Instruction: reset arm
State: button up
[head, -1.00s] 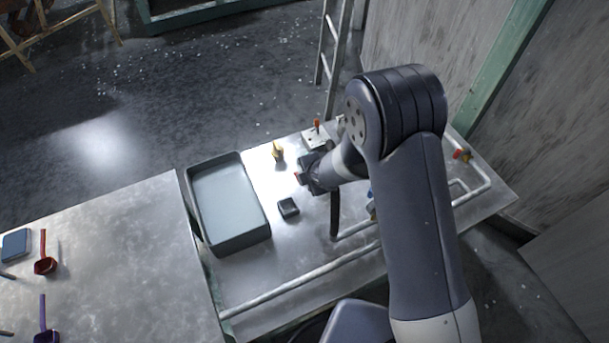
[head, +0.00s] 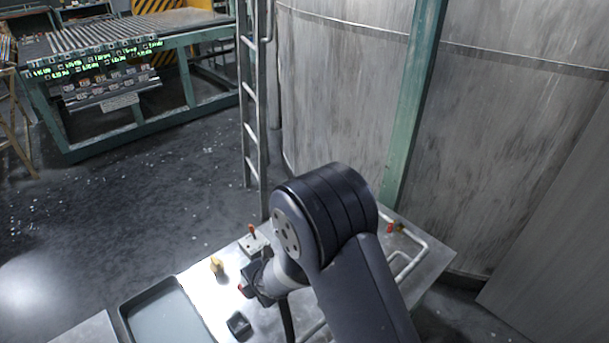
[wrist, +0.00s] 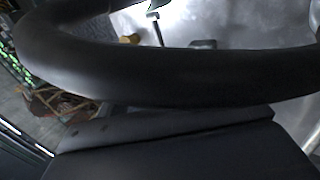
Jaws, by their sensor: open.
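My arm reaches over the metal bench (head: 203,292) in the head view, bent at a large dark joint. My gripper (head: 246,284) is low over the bench, just right of the yellow piece (head: 217,266) and above the small dark box (head: 239,325). It looks empty, and the jaws are open, though the fingertips are small and partly hidden in this view. In the wrist view a thick dark curved band and a dark body of my own arm fill most of the picture. A yellowish piece (wrist: 130,39) shows beyond them on the bright bench top.
A grey tray (head: 124,312) stands at the bench's left. A small box with an orange-red top (head: 252,240) is at the back. White tubing (head: 418,243) runs along the right. A ladder (head: 250,110), green post (head: 412,110) and large tank (head: 345,90) stand behind.

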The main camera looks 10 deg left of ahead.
jog(key=x, duration=0.9)
jog(key=shift+f, duration=0.3)
jog(key=v, duration=1.1)
jog(key=b+x, duration=0.3)
jog(key=x, duration=0.8)
jog(key=shift+a+f, duration=0.2)
jog(key=shift+f, duration=0.1)
jog(key=b, duration=0.4)
jog(key=shift+w+f, duration=0.1)
jog(key=t+h+b, duration=0.1)
jog(key=b, duration=0.9)
jog(key=shift+f+n+t, duration=0.3)
jog(key=shift+f+n, duration=0.1)
